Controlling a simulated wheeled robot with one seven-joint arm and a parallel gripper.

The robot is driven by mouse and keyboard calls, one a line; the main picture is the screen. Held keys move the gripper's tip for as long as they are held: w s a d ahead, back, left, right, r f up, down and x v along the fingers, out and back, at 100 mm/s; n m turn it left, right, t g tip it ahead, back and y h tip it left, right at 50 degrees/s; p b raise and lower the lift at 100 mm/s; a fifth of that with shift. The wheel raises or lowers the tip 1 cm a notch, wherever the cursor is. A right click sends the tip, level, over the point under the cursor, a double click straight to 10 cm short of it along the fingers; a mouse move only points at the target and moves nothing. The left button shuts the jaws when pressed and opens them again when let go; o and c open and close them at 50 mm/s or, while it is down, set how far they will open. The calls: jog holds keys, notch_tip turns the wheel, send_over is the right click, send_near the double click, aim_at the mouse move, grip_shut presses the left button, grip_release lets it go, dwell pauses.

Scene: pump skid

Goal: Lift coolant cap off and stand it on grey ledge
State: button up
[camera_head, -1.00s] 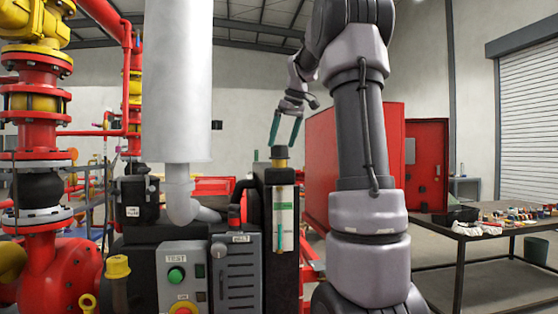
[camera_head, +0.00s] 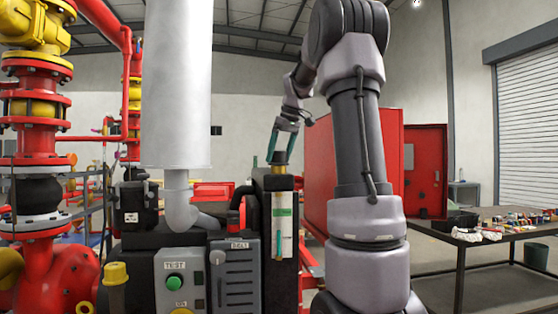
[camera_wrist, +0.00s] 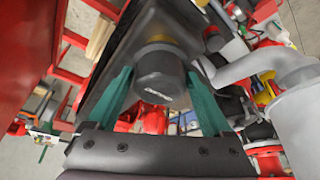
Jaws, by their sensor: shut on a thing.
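The coolant cap (camera_wrist: 160,80) is a dark round cap with small lettering, shown between my green fingers in the wrist view. A yellow neck (camera_wrist: 160,40) shows just beyond it. My gripper (camera_head: 281,152) is shut on the cap, above the narrow black tank (camera_head: 264,184) in the head view. I cannot tell whether the cap is seated on the neck or slightly raised. I cannot clearly make out which surface is the grey ledge.
A grey control box (camera_head: 180,292) and a louvred grey panel (camera_head: 236,278) stand at the front. A white vertical cylinder (camera_head: 178,85) with a grey elbow pipe rises left of the tank. A red cabinet (camera_head: 345,170) stands behind my arm. A cluttered table (camera_head: 470,237) is at right.

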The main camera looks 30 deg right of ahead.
notch_tip(320, 180, up, 10)
jog(key=shift+f, duration=0.1)
dwell(0.4)
dwell(0.5)
